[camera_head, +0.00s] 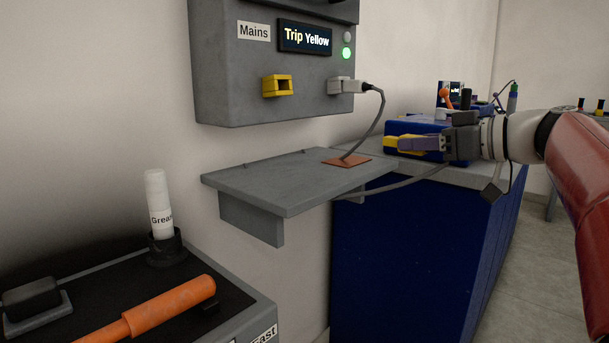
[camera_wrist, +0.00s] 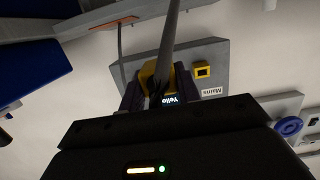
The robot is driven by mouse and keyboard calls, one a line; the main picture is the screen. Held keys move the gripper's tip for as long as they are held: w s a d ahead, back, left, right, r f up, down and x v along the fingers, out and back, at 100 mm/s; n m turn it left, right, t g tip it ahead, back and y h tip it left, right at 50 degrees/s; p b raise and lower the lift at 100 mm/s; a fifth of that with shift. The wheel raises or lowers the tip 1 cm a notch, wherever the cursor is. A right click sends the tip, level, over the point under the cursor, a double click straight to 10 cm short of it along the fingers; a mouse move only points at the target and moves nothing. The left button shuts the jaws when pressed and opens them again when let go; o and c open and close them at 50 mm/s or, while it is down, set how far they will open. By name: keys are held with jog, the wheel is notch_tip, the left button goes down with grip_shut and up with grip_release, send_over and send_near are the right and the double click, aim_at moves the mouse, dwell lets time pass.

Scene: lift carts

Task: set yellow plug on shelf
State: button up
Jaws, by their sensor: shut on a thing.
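My gripper (camera_head: 424,143) is shut on the yellow plug (camera_head: 397,144), right of the wall shelf and somewhat above its level. In the wrist view the plug (camera_wrist: 149,76) sits between the dark fingers, partly hidden by the grey cable crossing in front. The grey shelf (camera_head: 250,182) is below the Mains box (camera_head: 225,85). The box's yellow socket (camera_head: 278,86) is empty. A light grey plug (camera_head: 341,86) sits in the socket to its right; its cable drops to an orange-brown patch (camera_head: 347,161) on the shelf. The left and middle of the shelf top are bare.
A blue cabinet (camera_head: 405,255) with a grey top stands right of the shelf, with a blue case (camera_head: 410,127) behind my gripper. At lower left, a cart top holds a Grease tube (camera_head: 159,205) and an orange-handled tool (camera_head: 170,305). A grey cable (camera_head: 400,184) trails beneath the shelf.

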jog(key=p, duration=0.4)
send_over(332, 172)
jog(key=shift+s+a+r, duration=0.15)
jog(key=shift+s, duration=0.05)
jog(key=f, duration=0.2)
jog(key=b, duration=0.1)
jog(key=shift+s+d+f, duration=0.15)
jog(key=shift+d+f, duration=0.1)
jog(key=shift+f, duration=0.15)
notch_tip(332, 172, down, 4)
jog(key=shift+r, duration=0.1)
jog(key=shift+a+f, duration=0.2)
jog(key=shift+f, duration=0.15)
jog(key=shift+f+b, duration=0.15)
jog(key=shift+b, duration=0.25)
jog(key=o, duration=1)
